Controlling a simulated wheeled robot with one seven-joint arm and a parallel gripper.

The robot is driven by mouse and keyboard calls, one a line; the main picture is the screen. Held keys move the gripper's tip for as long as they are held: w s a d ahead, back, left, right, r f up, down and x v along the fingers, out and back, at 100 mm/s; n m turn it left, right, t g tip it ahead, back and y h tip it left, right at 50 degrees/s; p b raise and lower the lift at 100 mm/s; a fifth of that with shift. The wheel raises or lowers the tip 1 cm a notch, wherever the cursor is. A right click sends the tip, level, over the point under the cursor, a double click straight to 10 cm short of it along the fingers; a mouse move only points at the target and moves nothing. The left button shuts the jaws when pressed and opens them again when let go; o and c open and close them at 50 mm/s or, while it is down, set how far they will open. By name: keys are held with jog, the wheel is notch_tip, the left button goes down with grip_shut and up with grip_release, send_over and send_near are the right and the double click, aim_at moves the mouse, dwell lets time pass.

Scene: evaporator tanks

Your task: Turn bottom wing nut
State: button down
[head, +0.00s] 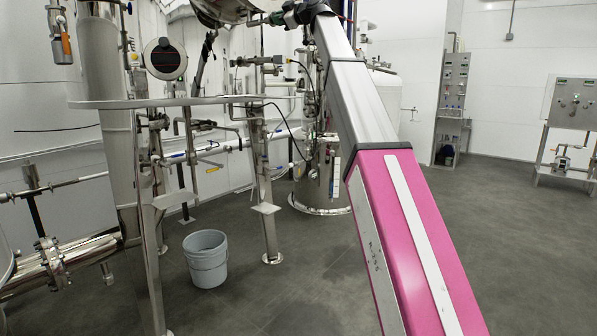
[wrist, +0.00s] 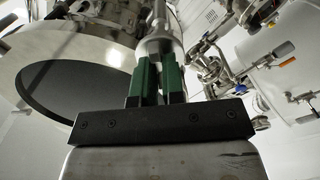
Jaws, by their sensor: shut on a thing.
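My gripper (wrist: 158,75) has two green fingers, shut on a small metal part between their tips. This appears to be the bottom wing nut, but the fingers hide most of it and its wings cannot be made out. Bright metal fittings (wrist: 158,30) rise just beyond the fingertips. In the head view my gripper (head: 276,18) is small at the top, beside the rounded underside of a steel vessel (head: 222,8). The wing nut cannot be picked out there.
A round steel vessel with a dark opening or face (wrist: 75,90) is close on the left of the wrist view. Pipes and valves (wrist: 225,70) crowd the right. A grey bucket (head: 206,258) stands among steel legs. The floor at right is clear.

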jog(key=shift+n, duration=1)
jog(key=shift+n, duration=1.2)
jog(key=shift+n, duration=1.1)
jog(key=shift+n, duration=1.1)
